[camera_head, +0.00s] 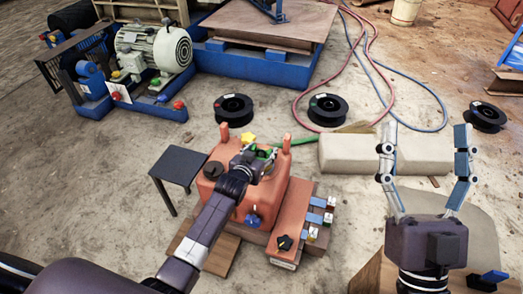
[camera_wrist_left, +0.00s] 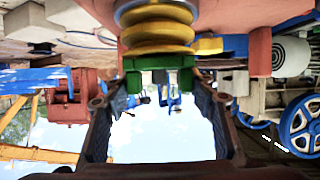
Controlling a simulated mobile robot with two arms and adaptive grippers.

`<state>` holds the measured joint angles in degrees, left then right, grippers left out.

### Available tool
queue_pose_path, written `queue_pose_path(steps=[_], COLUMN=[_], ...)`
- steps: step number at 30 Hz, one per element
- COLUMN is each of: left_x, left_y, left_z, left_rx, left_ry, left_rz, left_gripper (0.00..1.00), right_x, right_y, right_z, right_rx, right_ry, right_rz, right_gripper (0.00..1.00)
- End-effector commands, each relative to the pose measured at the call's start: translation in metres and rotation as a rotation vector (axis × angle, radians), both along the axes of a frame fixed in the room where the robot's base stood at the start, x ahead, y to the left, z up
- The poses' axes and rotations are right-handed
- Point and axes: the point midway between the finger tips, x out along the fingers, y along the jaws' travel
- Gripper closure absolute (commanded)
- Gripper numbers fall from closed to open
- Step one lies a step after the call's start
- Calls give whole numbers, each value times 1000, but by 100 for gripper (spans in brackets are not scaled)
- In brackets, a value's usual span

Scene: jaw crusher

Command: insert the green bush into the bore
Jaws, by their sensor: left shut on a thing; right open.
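The green bush (camera_wrist_left: 160,77) sits between the fingertips of my left gripper (camera_wrist_left: 160,95) in the left wrist view. A bit of green shows at my left gripper (camera_head: 260,152) in the head view, over the orange machine body (camera_head: 223,190). My left gripper is shut on the bush. A stack of yellow rings (camera_wrist_left: 157,32) shows directly above the bush in the left wrist view; I cannot tell whether they touch. The bore is not clearly seen. My right gripper (camera_head: 425,172) is open and empty, fingers pointing up, at the right.
Two orange posts (camera_head: 285,144) rise from the machine body. A panel with blue and white parts (camera_head: 312,218) lies right of it. A small dark table (camera_head: 180,164) stands left. A beige block (camera_head: 345,153) and black reels (camera_head: 327,109) lie behind on the floor.

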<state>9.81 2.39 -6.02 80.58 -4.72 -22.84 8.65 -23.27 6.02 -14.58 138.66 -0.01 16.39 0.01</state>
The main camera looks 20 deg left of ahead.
Motion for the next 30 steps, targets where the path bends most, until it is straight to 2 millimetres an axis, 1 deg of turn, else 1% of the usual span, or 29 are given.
queue_pose_path(steps=[12,23,24,29,30], left_x=[1,0,0,0,0], left_y=[0,0,0,0,0], left_z=[-2,-3,-3,-4,-4], left_rx=[0,0,0,0,0], left_ry=[-3,-1,-1,-1,0], left_rz=[0,0,0,0,0], left_gripper=[80,80,46,29,28], right_x=[-8,-9,-9,-9,-9], right_y=[-1,-1,-1,-1,-1], right_z=[7,9,9,9,9], right_rx=[15,18,18,18,18], right_ry=[-47,-54,-54,-53,-53], right_rz=[4,4,4,4,4], right_gripper=[28,28,28,28,28])
